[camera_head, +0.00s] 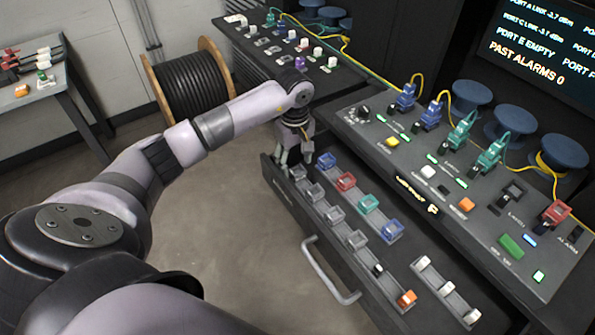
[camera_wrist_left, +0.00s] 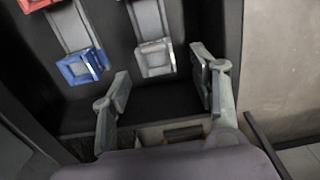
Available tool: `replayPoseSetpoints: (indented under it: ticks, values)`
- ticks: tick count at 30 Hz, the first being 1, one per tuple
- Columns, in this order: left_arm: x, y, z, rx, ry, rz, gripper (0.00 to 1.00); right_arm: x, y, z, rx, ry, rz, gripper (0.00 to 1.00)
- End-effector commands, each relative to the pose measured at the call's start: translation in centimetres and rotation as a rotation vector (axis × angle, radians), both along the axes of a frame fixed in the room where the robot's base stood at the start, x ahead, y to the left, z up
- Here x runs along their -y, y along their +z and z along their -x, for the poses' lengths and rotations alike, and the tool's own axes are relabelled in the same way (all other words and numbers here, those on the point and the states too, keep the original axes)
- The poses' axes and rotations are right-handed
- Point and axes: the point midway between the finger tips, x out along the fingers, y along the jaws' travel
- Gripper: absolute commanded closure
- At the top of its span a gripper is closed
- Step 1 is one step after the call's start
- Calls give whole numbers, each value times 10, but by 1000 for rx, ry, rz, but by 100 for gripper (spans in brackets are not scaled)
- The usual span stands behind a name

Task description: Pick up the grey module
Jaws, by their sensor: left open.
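Several grey modules (camera_head: 315,192) sit in a row in the open drawer. The grey module at the drawer's far end (camera_head: 299,173) is partly hidden behind my left gripper (camera_head: 294,163). In the left wrist view a grey module (camera_wrist_left: 155,60) sits at the end of a grey strip, between and a little beyond the fingertips of the left gripper (camera_wrist_left: 160,70). The left gripper is open and empty, with its fingers apart on either side. My right gripper is in neither view.
A blue module (camera_head: 327,160), a red one (camera_head: 346,181) and a teal one (camera_head: 368,203) form the neighbouring row. An orange module (camera_head: 407,298) is near the drawer handle (camera_head: 328,272). The control panel (camera_head: 400,165) stands right; a cable spool (camera_head: 195,85) is behind.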

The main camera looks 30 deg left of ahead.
Motion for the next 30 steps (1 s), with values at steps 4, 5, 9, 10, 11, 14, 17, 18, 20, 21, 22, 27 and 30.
replayPoseSetpoints:
  ticks: [4, 5, 9, 10, 11, 14, 17, 18, 20, 21, 22, 27, 30]
  values:
    - [2, -21, 0, -4, 0, 2, 45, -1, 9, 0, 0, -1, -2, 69]
    - [2, -24, 0, -4, 0, 2, 45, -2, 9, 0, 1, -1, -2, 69]
    - [1, -29, -1, 1, -1, 0, 45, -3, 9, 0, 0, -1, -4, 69]
    - [1, -30, -1, 1, -1, -1, 45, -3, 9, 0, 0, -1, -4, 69]
    - [1, -30, -1, 1, -1, -1, 45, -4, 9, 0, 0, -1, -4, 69]
    - [1, -30, -1, 1, -1, -1, 45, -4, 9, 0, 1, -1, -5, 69]
    - [1, -30, -1, 0, -1, 0, 51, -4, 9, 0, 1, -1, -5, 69]
    - [1, -30, -1, 0, -1, 0, 53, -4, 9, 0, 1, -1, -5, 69]
    - [1, -29, -1, 0, -1, 0, 57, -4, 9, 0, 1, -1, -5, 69]
    - [1, -29, -1, 0, -1, 0, 60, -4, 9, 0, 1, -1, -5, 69]
    - [1, -29, -1, 0, -1, 0, 62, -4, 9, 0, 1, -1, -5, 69]
    - [1, -29, -1, 0, -1, 0, 73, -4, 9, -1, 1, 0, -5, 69]
    - [1, -29, -1, 0, -1, 0, 80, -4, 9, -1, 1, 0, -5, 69]
